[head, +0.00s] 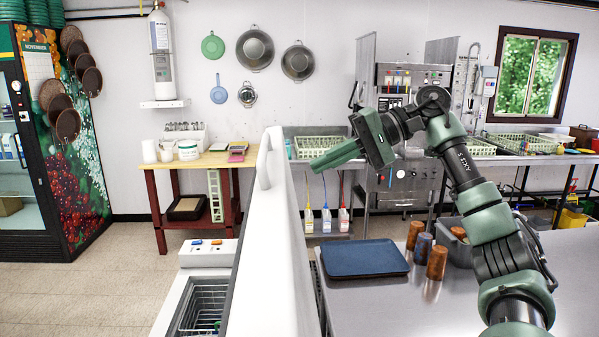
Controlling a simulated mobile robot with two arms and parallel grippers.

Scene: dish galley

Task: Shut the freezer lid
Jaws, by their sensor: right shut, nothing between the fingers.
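The freezer lid (278,240) is a white panel standing raised, seen nearly edge-on in the middle of the head view, with a white handle (264,165) on its left face. The freezer (172,312) is open on the lid's left, and a wire basket (205,300) shows inside. My right gripper (316,164) is shut and empty. It is just right of the lid's upper part, on the side away from the handle, and appears apart from it. My left gripper is not in view.
A steel table (385,310) lies right of the lid, bearing a dark blue tray (365,258) and several orange and blue cups (437,262). A wooden table (205,160) stands against the back wall. The tiled floor (110,270) at left is clear.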

